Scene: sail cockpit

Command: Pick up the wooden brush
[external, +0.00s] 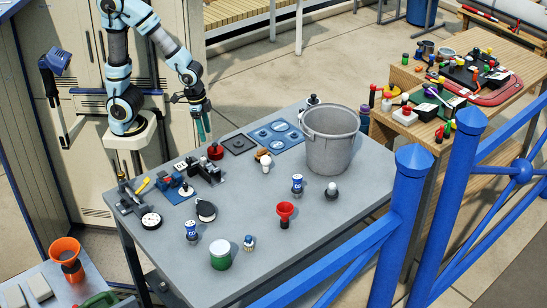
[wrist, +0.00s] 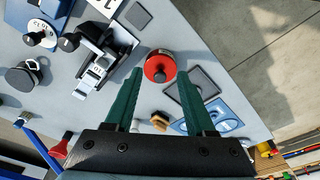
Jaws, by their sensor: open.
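A small tan-brown piece that looks like the wooden brush (external: 262,155) lies on the grey table near its far edge, beside a white knob. In the wrist view the brush (wrist: 159,121) shows low in the picture, between the green fingers and close to the gripper body, which may hide part of it. My gripper (external: 203,126) hangs above the table's far edge, left of the brush and apart from it. In the wrist view my gripper (wrist: 160,76) is open and empty, its fingertips on either side of a red round knob (wrist: 160,66).
A large grey bucket (external: 331,145) stands right of the brush. A blue tray (external: 275,137) and a dark square plate (external: 239,144) lie behind it. Black fittings (external: 204,169) stand to the left. A red funnel (external: 285,213) and a green tin (external: 220,255) stand nearer the front.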

